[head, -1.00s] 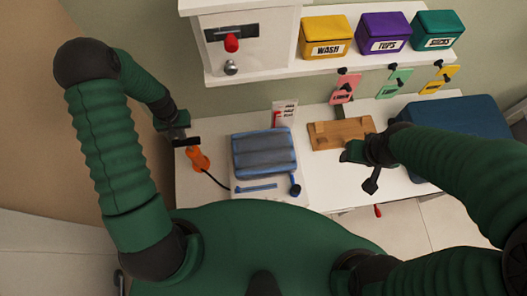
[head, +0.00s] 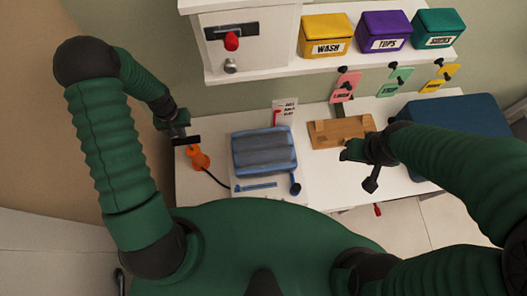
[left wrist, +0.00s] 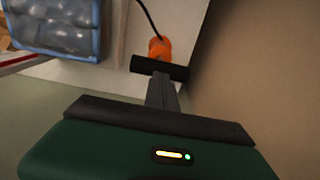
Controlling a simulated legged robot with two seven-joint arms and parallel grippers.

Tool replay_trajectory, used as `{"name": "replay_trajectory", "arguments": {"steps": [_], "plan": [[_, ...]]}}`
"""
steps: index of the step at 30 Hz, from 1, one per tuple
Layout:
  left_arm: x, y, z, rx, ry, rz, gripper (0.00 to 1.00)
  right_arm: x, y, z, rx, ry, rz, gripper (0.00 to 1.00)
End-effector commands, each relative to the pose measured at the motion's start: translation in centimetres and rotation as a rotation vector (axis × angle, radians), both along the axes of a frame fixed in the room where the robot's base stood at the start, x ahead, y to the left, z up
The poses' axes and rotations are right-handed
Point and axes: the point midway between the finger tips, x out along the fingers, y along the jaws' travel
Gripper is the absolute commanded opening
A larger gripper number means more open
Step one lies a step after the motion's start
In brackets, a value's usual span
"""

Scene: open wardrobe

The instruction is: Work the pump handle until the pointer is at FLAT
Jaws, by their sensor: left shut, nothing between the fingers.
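The orange pump (head: 199,161) stands at the left end of the white surface, with a black crossbar handle (head: 187,141) on top. The handle also shows in the left wrist view (left wrist: 158,68), with part of the orange body (left wrist: 160,49) behind it. My left gripper (head: 179,133) is shut and empty, its tips at the handle; contact is unclear. A dark hose runs from the pump to a blue-framed grey bag (head: 264,153). Behind it is a white gauge card (head: 290,105) with a red pointer (head: 276,118); its exact mark is too small to read. My right gripper (head: 370,183) looks shut and empty.
A wooden block (head: 340,132) and a dark blue box (head: 455,118) stand to the right. Coloured tags (head: 346,85) hang below a shelf holding yellow, purple and green bins. A blue strip (head: 257,186) lies in front of the bag.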

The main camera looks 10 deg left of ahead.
Motion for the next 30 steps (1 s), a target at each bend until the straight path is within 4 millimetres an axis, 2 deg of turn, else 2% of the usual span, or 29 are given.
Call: {"name": "replay_trajectory", "arguments": {"steps": [29,30], "plan": [[0.0,-0.1,-8.4,-0.001,0.000,-0.001,0.00,0.0,0.0,-6.5,0.000,0.000,0.000,0.57],[0.0,-0.1,-7.9,0.000,0.000,-0.001,0.00,0.0,0.0,-6.0,0.000,0.000,0.000,0.57]]}}
